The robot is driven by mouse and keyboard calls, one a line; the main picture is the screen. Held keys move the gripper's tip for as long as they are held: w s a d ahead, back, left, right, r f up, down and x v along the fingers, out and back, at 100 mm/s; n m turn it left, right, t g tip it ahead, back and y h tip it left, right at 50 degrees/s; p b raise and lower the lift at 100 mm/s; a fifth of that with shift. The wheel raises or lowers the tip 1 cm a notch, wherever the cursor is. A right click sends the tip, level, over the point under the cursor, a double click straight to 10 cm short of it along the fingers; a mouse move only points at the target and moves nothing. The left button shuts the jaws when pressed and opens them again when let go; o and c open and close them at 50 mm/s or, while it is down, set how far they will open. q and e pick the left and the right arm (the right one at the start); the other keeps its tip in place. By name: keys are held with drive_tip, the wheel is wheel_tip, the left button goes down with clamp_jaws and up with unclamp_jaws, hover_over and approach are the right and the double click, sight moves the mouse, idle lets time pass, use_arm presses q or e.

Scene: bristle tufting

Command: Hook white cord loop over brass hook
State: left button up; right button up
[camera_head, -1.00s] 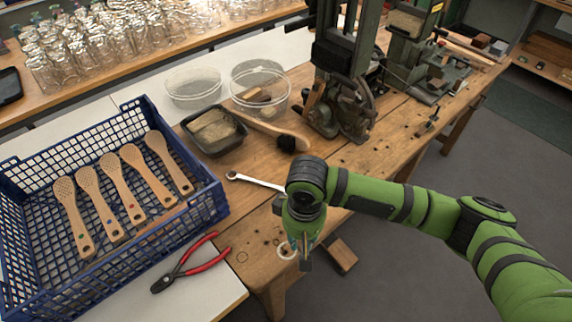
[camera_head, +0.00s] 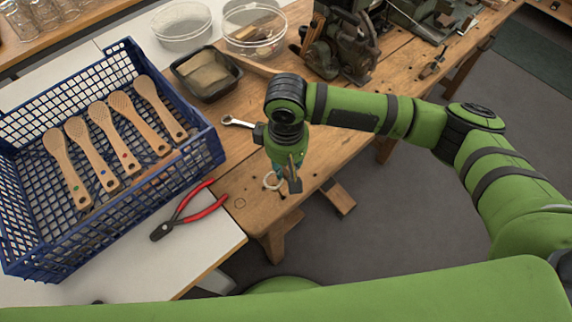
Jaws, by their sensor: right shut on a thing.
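The white cord loop (camera_head: 270,181) is a small pale ring at the tip of my right gripper (camera_head: 287,178), over the front edge of the wooden bench. The gripper is shut on it and points down; the fingers are small and partly dark, so the exact grip is hard to see. I cannot make out a brass hook in this view. My left gripper is not in view.
A blue crate (camera_head: 212,150) with several wooden brush paddles stands at left. Red-handled pliers (camera_head: 203,205) lie in front of it. A spanner (camera_head: 237,122), a dark tray (camera_head: 236,78) and clear tubs (camera_head: 181,43) lie behind. Green machines (camera_head: 340,50) stand at the back.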

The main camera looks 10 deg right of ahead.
drive_tip(key=shift+f, duration=0.4)
drive_tip(key=shift+r, duration=0.1)
drive_tip(key=shift+p, duration=1)
idle(0.9)
drive_tip(key=shift+f, duration=0.5)
drive_tip(key=shift+f, duration=1.35)
drive_tip(key=shift+s, duration=0.1)
drive_tip(key=shift+f+b, duration=0.15)
drive_tip(key=shift+b, duration=0.15)
